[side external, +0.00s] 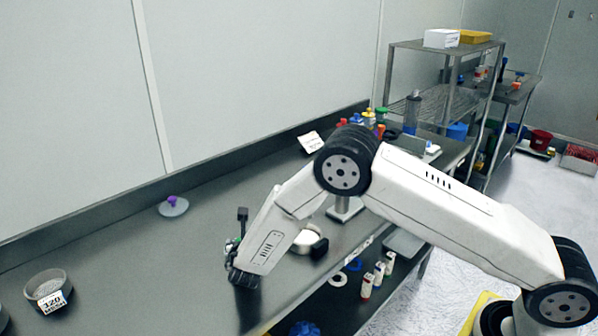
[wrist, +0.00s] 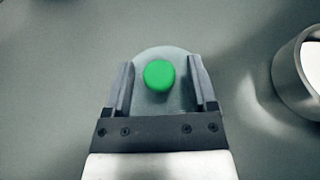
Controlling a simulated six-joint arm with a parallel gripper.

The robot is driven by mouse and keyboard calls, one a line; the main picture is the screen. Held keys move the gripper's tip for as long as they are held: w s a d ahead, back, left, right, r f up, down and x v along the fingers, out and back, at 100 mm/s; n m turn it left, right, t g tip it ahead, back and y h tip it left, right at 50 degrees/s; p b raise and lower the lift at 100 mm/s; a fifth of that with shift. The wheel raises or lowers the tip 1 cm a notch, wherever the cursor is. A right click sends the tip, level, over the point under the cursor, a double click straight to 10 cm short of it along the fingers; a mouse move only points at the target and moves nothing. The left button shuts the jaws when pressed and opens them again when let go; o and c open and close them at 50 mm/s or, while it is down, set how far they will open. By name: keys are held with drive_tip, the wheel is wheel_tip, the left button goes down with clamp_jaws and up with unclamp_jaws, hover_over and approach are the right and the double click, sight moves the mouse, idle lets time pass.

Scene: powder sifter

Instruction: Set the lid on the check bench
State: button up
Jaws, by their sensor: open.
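In the wrist view, a round pale grey lid with a green knob (wrist: 159,75) lies on the grey metal bench. My gripper (wrist: 162,88) is open above it, with one finger on each side of the knob. Gaps show between the knob and both fingers, so it is not gripped. In the side view my gripper (side external: 243,276) points down low over the bench top (side external: 215,200), and it hides most of what is under it. Another round lid with a purple knob (side external: 173,206) lies on the bench near the wall.
A round vessel with white contents (wrist: 301,72) stands right of the gripper. A shelf rack (side external: 445,95) and several coloured-topped items (side external: 372,120) are at the back. The bench between the purple-knobbed lid and my gripper is clear.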

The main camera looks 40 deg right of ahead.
drive_tip(key=v, duration=1.2)
drive_tip(key=shift+d, duration=0.1)
drive_tip(key=shift+s+d+m, duration=0.15)
drive_tip(key=shift+d+m, duration=0.15)
drive_tip(key=shift+d, duration=0.15)
drive_tip(key=s+d+m+g, duration=0.1)
drive_tip(key=d, duration=0.1)
drive_tip(key=s+d+r+m+g, duration=0.1)
drive_tip(key=d+m+g, duration=0.1)
drive_tip(key=s+d+m+g+h, duration=0.1)
drive_tip(key=s+d+m, duration=0.1)
drive_tip(key=shift+d+r, duration=0.15)
drive_tip(key=shift+d, duration=0.2)
drive_tip(key=s+d+r+m+g+y, duration=0.2)
drive_tip(key=s+m, duration=0.6)
drive_tip(key=m, duration=0.4)
drive_tip(key=s+d+r+m+g+y, duration=0.2)
drive_tip(key=s+d+m+y, duration=0.3)
drive_tip(key=s+m, duration=0.3)
drive_tip(key=r+m+y, duration=0.1)
drive_tip(key=m, duration=0.3)
drive_tip(key=shift+s+d+r+g, duration=0.15)
drive_tip(key=shift+s+r+g, duration=0.1)
drive_tip(key=shift+s+g, duration=0.15)
